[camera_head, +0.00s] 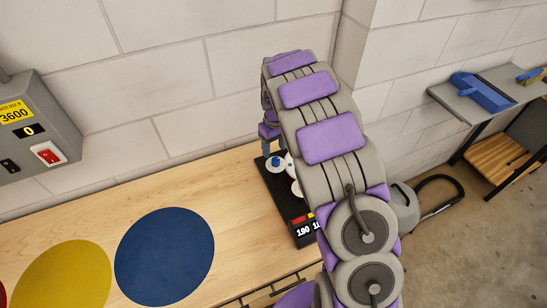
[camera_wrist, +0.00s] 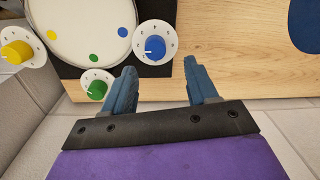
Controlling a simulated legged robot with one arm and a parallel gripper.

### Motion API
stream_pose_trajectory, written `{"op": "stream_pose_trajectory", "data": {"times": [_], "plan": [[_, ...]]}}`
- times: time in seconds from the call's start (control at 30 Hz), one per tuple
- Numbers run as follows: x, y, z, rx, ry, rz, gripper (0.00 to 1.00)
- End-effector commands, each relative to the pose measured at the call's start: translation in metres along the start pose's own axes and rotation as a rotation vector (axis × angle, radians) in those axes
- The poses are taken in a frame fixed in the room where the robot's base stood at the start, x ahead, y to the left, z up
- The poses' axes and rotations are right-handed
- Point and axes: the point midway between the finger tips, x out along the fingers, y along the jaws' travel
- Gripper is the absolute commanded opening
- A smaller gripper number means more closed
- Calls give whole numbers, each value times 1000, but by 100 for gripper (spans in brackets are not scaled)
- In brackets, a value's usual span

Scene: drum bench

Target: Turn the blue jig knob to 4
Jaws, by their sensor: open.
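The blue jig knob (camera_wrist: 155,47) sits on a white dial plate with small marks, in the upper middle of the wrist view. Its white pointer line is seen, but the numbers are too small to read. My gripper (camera_wrist: 160,80) is open and empty, its two blue-grey fingers pointing toward the knob from below in the picture. The knob lies just past the fingertips, roughly between them, and no contact is visible. In the head view a blue knob (camera_head: 275,162) shows small on the black jig panel (camera_head: 282,198), partly hidden by my arm.
A yellow knob (camera_wrist: 17,51) and a green knob (camera_wrist: 97,89) sit around a white drum disc (camera_wrist: 80,30) with coloured dots. A grey control box (camera_head: 35,125) hangs on the wall. Blue (camera_head: 164,257) and yellow (camera_head: 62,278) discs lie on the wooden bench (camera_head: 225,195).

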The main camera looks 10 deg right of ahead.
Motion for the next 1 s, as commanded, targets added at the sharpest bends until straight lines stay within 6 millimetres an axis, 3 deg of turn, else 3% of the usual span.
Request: {"op": "stream_pose_trajectory", "data": {"times": [0.1, 0.3, 0.73, 1.0], "plan": [[23, 2, 1, 1, 0, -1, 58], [48, 2, 1, 0, -2, -3, 58], [56, 0, 0, 1, 2, 1, 58], [56, 1, 0, 1, 2, 0, 33]]}}
